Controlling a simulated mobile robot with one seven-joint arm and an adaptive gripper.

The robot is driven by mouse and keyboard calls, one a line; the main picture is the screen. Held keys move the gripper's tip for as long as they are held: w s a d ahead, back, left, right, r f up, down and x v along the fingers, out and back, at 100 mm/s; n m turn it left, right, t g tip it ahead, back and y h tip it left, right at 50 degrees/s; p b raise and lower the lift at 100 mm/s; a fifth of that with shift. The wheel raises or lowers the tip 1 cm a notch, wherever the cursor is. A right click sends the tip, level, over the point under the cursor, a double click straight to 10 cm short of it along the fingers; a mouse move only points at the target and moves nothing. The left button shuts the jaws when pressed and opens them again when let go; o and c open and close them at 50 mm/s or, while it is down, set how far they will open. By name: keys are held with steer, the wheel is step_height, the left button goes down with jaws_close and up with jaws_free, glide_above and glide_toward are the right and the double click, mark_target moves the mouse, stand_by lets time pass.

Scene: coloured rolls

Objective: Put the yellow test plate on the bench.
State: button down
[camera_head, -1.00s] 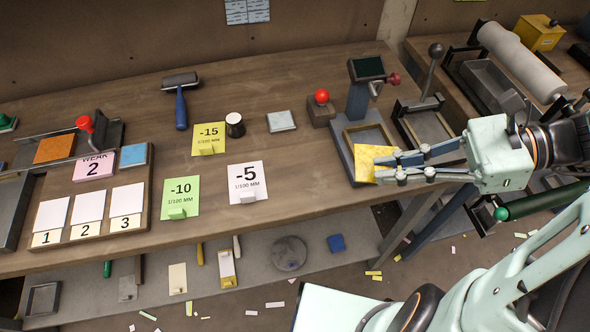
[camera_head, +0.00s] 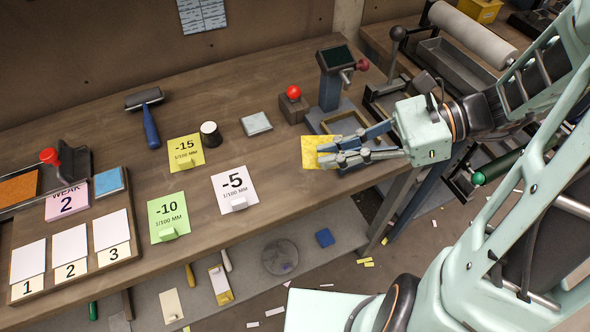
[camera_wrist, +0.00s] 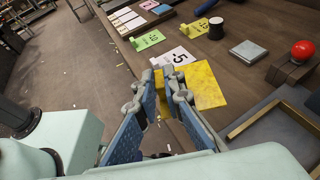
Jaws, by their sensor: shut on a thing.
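The yellow test plate (camera_head: 312,152) is a flat, mottled yellow square held at the tips of my gripper (camera_head: 330,154). My gripper is shut on the plate's edge. The plate is over the bench (camera_head: 270,187), left of the grey gauge stand (camera_head: 357,115); I cannot tell whether it touches the top. In the wrist view the plate (camera_wrist: 203,88) sticks out beyond the blue fingers, close to the white "-5" card (camera_wrist: 178,57), and part of it is hidden by the fingers.
On the bench are the "-5" card, a green "-10" card (camera_head: 168,214), a yellow "-15" card (camera_head: 185,152), a dark cylinder with a white top (camera_head: 210,134), a grey block (camera_head: 256,123) and a red-knobbed block (camera_head: 293,104). Bare wood lies right of the "-5" card.

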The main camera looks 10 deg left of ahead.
steer(key=b, duration=0.2)
glide_above(297, 180)
step_height(297, 180, down, 7)
steer(key=shift+s+d+r, duration=0.1)
steer(key=shift+d+r, duration=0.05)
steer(key=shift+a+f, duration=0.2)
steer(key=shift+f, duration=1.45)
steer(key=shift+f+b, duration=0.15)
steer(key=shift+b, duration=0.2)
steer(key=c, duration=2)
jaws_free()
steer(key=shift+c, duration=0.2)
